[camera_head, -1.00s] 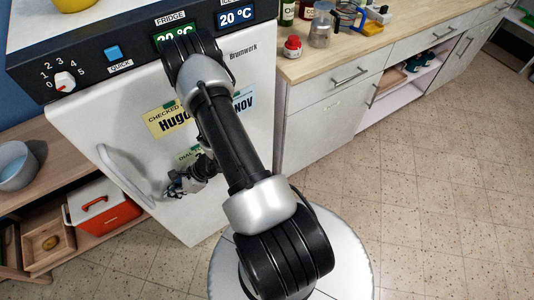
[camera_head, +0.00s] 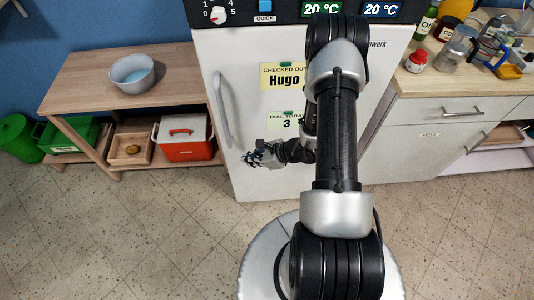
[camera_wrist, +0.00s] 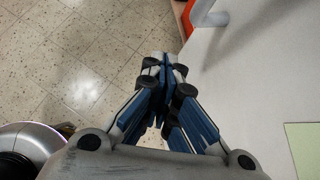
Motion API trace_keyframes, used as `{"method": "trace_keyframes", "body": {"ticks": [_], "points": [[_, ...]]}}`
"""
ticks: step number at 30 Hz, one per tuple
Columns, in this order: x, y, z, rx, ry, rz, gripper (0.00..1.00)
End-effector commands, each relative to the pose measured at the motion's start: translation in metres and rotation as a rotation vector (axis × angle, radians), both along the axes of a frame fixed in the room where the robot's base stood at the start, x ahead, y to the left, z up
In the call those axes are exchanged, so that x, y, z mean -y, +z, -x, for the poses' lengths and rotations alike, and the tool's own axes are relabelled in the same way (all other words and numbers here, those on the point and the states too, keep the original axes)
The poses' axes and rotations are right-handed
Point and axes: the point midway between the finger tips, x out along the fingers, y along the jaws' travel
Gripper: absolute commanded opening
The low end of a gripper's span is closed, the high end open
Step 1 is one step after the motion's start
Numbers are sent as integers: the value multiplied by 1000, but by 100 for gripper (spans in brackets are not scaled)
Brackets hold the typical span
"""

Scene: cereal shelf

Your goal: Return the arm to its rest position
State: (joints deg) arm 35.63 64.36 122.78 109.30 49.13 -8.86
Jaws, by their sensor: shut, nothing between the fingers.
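My gripper (camera_head: 256,158) hangs in front of the lower part of the white fridge door in the head view, to the left of my upright arm. In the wrist view my gripper (camera_wrist: 166,72) has its fingers together with nothing between them, pointing over the floor beside the white door. My arm rises in front of the fridge (camera_head: 246,75) and hides part of its door and panel. No object is held.
The fridge handle (camera_head: 227,110) stands out above and left of my gripper. A wooden shelf (camera_head: 85,73) with a pot (camera_head: 133,74) and a red cooler (camera_head: 184,138) is at left. A counter (camera_head: 446,82) with jars is at right. The tiled floor (camera_head: 130,225) is clear.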

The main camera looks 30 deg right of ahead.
Motion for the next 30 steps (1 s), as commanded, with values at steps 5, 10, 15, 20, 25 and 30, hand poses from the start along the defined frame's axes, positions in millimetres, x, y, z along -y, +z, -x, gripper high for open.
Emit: {"method": "trace_keyframes", "body": {"ticks": [5, 10, 15, 20, 25, 30], "points": [[-11, 32, 25, 2, -4, 2, 0], [-20, 45, 40, 3, -4, 2, 0], [-22, 50, 45, 3, -3, 3, 0], [-23, 50, 46, 3, -3, 3, 0], [-28, 65, 39, 37, 48, 14, 0], [-57, 133, 22, 176, 293, 71, 0]]}}
